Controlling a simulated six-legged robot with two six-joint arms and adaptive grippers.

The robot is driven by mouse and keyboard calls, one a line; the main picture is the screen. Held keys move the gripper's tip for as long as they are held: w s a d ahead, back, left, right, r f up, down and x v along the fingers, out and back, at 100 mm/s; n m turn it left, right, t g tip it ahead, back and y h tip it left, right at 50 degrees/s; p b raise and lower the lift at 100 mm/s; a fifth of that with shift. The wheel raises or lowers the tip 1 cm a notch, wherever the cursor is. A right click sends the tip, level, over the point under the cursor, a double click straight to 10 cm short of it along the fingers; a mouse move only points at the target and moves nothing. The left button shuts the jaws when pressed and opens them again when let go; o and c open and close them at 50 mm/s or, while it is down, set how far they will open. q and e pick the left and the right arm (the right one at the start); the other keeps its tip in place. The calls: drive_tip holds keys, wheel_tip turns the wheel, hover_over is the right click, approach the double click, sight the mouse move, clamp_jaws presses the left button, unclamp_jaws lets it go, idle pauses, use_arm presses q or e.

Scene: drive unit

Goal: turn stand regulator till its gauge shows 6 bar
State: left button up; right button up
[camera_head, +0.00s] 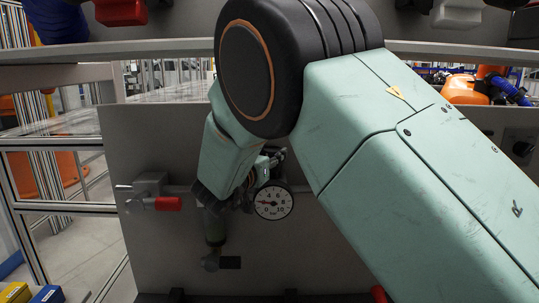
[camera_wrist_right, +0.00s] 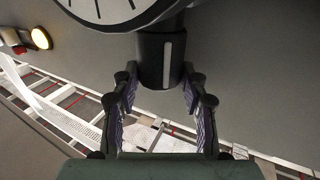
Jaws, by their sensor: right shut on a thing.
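The round white gauge (camera_head: 273,202) faces me on the grey panel, with a scale from 0 to 10. Its red needle seems to point left, near 2; the small dial makes the exact reading uncertain. Part of the gauge shows at the top of the right wrist view (camera_wrist_right: 105,8). Below it there is the dark cylindrical regulator knob (camera_wrist_right: 161,60) with a pale stripe. My right gripper (camera_wrist_right: 160,88) is shut on this knob, one finger on each side. In the head view my right arm hides much of the regulator. My left gripper is not in view.
A valve with a red handle (camera_head: 168,204) is on the panel left of the gauge. A dark fitting (camera_head: 226,262) sits lower down. A dark rotary switch (camera_head: 522,147) is at the right. A shelf edge (camera_head: 150,49) crosses above the panel.

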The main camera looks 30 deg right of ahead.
drive_tip(key=shift+d+f, duration=0.1)
drive_tip(key=shift+c, duration=0.9)
drive_tip(key=shift+w+a+m+g+h+p, duration=0.1)
drive_tip(key=shift+a+m+g+h+p, duration=0.1)
drive_tip(key=shift+m+g+h+p, duration=0.7)
drive_tip(key=shift+m+g+p, duration=0.1)
drive_tip(key=shift+g+p, duration=0.25)
drive_tip(key=shift+w+m+g+h, duration=0.1)
drive_tip(key=shift+m+g+h, duration=0.2)
drive_tip(key=shift+m+g, duration=0.35)
drive_tip(key=shift+g, duration=0.3)
drive_tip(key=o, duration=1.1)
drive_tip(key=shift+o, duration=0.2)
